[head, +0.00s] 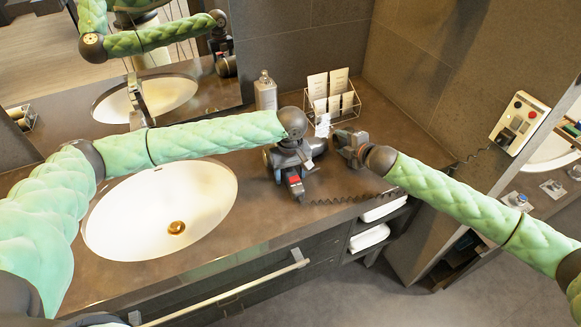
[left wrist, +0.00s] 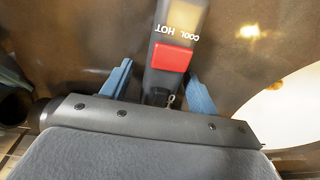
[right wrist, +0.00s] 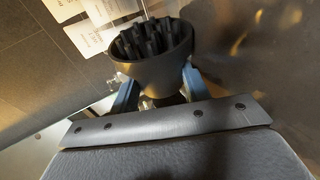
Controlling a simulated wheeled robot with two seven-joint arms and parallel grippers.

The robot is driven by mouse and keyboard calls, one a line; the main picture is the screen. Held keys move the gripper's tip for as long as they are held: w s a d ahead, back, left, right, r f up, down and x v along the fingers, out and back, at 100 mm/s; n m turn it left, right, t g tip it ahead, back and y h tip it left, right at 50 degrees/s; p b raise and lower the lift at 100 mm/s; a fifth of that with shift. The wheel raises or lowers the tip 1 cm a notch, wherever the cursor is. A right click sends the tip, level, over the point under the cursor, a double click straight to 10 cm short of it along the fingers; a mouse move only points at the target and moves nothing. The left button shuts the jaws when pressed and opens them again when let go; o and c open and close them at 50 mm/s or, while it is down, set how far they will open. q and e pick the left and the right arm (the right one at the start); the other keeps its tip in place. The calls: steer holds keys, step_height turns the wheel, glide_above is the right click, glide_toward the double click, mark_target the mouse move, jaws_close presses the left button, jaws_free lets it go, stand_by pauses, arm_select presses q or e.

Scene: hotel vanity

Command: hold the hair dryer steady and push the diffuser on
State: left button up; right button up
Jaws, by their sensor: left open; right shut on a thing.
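The hair dryer's dark handle (head: 298,190) with its red switch shows below my left gripper (head: 288,168) at the counter's right part; much of the dryer is hidden by that gripper. In the left wrist view the handle (left wrist: 177,40), marked COOL and HOT, lies between the blue fingers of my left gripper (left wrist: 160,88), which is open with a gap on either side. My right gripper (right wrist: 160,92) is shut on the dark bowl-shaped diffuser (right wrist: 150,72), whose prongs show inside its open side. In the head view my right gripper (head: 342,146) is just right of the dryer.
A white sink (head: 135,220) lies left of the dryer. A dispenser bottle (head: 265,92) and a wire rack with cards (head: 345,102) stand behind. A coiled cord (head: 345,199) runs right toward the wall unit (head: 520,122). The counter's front edge is close; shelves with towels (head: 370,238) lie below.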

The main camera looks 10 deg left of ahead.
mark_target(326, 146)
arm_select(q)
steer(key=shift+f, duration=0.1)
jaws_close()
stand_by(0.3)
stand_by(0.7)
arm_select(e)
steer(key=o, duration=0.4)
steer(key=shift+c, duration=0.2)
steer(key=c, duration=0.3)
steer(key=shift+s+a, duration=0.5)
steer(key=shift+a, duration=0.35)
steer(key=shift+s+a, duration=0.5)
steer(key=shift+a, duration=0.35)
steer(key=shift+s+a, duration=0.5)
steer(key=shift+a, duration=0.35)
stand_by(1.4)
